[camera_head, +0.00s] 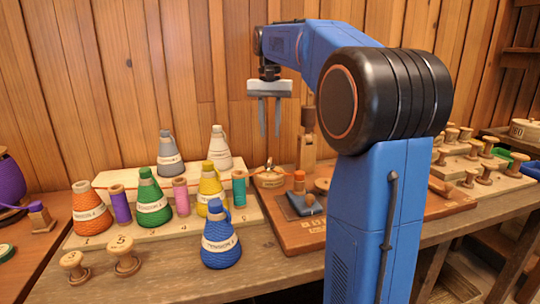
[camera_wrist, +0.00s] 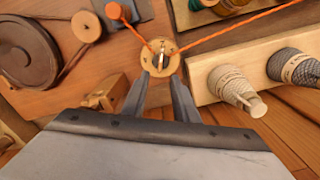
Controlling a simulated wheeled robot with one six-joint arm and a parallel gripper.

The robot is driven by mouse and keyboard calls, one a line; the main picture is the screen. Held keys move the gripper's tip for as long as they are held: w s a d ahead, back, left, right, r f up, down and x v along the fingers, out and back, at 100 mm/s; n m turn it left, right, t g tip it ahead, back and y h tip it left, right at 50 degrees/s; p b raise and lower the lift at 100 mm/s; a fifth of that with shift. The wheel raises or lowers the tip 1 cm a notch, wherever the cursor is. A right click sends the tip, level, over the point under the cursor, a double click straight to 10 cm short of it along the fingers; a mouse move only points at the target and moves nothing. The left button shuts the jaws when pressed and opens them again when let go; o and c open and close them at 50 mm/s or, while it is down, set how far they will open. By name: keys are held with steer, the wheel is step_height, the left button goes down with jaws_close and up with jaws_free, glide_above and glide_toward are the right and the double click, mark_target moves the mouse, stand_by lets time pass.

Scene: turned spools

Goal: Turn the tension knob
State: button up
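The tension knob appears to be a round, light wooden disc (camera_wrist: 161,66) with a raised, slim piece across its face, centred ahead of my fingers in the wrist view. Orange thread runs close by it. In the head view it shows as a small round wooden piece (camera_head: 268,180) at the left end of the wooden board (camera_head: 290,236). My gripper (camera_head: 270,133) points down above it, clear of it. In the wrist view my gripper (camera_wrist: 159,78) has its two fingers apart with nothing between them. Their tips overlap the disc's near edge in the picture only.
A stepped rack (camera_head: 105,240) of thread cones and spools stands left of the knob. A white cone (camera_wrist: 232,85) and a grey cone (camera_wrist: 295,68) are nearest it. An orange-topped spool (camera_head: 299,182) and a large dark wheel (camera_wrist: 25,55) are on the board side.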

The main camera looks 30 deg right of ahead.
mark_target(270, 159)
step_height(270, 159, down, 9)
steer(key=shift+f, duration=0.15)
steer(key=shift+c, duration=0.7)
jaws_close()
